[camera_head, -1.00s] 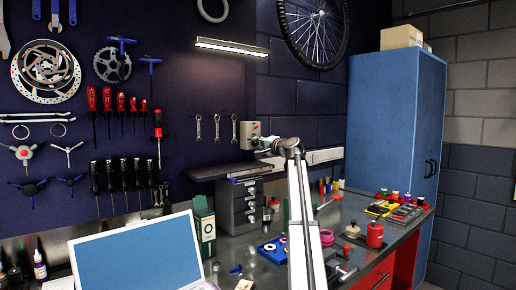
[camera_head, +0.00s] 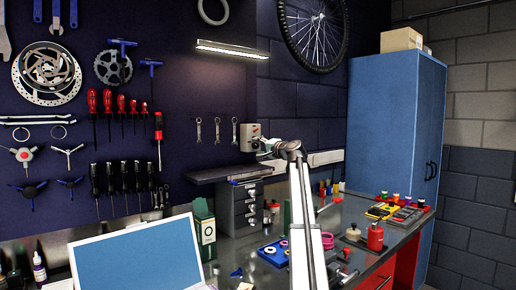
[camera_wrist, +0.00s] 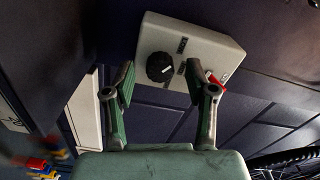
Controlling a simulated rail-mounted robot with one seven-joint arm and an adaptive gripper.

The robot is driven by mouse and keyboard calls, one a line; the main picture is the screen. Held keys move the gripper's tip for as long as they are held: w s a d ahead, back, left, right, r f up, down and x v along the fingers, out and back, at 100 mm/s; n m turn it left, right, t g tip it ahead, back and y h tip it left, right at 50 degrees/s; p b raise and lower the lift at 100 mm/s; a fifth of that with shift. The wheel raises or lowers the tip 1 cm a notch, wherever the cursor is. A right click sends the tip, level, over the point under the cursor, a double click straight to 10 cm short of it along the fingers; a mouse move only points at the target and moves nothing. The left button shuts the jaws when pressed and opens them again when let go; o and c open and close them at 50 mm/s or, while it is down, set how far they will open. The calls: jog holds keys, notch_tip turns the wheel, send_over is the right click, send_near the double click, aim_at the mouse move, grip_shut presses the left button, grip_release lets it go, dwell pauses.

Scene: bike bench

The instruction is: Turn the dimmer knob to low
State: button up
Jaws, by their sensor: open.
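A pale control box (camera_head: 250,137) is mounted on the dark wall above the shelf. In the wrist view its face (camera_wrist: 200,48) carries a round black dimmer knob (camera_wrist: 159,67) with a white pointer line, which points to the right in the picture. A small red-tipped switch (camera_wrist: 213,78) sits to the right of the knob. My gripper (camera_wrist: 160,82) is open. Its two fingers stand apart near the box, with the knob showing between their tips. I cannot tell whether either finger touches the box. In the head view my gripper (camera_head: 265,150) is at the box, small and partly merged with it.
A shelf (camera_head: 222,172) and a grey drawer unit (camera_head: 241,205) stand just below the box. A lit lamp bar (camera_head: 232,48) is on the wall above. A laptop (camera_head: 138,262) and a blue cabinet (camera_head: 396,130) stand to either side. Several wrenches hang left of the box.

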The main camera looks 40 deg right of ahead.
jog(key=s, duration=1.1)
jog(key=shift+s+d, duration=0.15)
jog(key=shift+d, duration=0.15)
